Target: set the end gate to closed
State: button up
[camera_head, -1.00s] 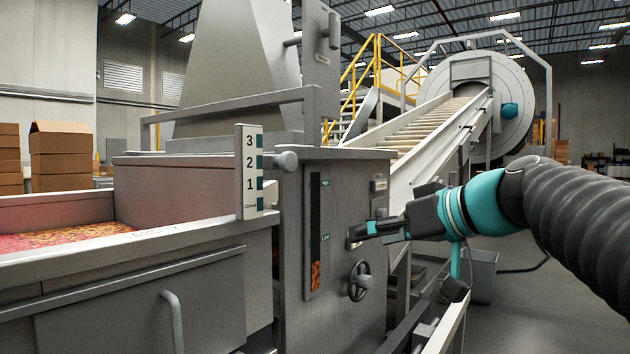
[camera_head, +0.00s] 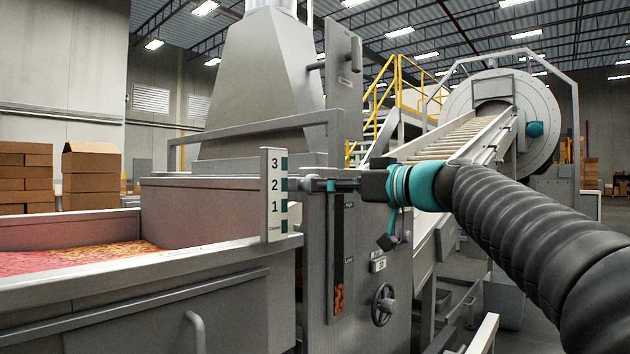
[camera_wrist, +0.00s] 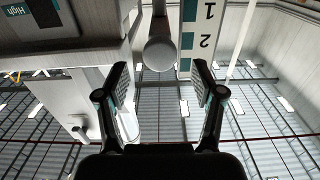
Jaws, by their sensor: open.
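The end gate's handle is a round grey knob (camera_head: 309,184) beside a white scale plate (camera_head: 273,195) marked 3, 2, 1 and Closed. The knob stands about level with the 2 mark. My gripper (camera_head: 332,186) is just right of the knob and points left at it. In the wrist view the knob (camera_wrist: 160,54) lies between the open fingers, slightly beyond their tips, and the scale plate (camera_wrist: 201,38) appears upside down. My gripper (camera_wrist: 160,76) is open and holds nothing. I cannot tell whether a finger touches the knob. The gate itself is hidden.
A grey cabinet (camera_head: 368,290) with a level window (camera_head: 338,255) and a handwheel (camera_head: 383,304) stands below my gripper. A trough (camera_head: 130,310) of candy is at left. An upright post (camera_head: 343,90) rises behind. A conveyor (camera_head: 460,138) climbs to the drum.

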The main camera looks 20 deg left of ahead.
jog(key=shift+p+x, duration=0.45)
jog(key=shift+x, duration=1.95)
grip_shut()
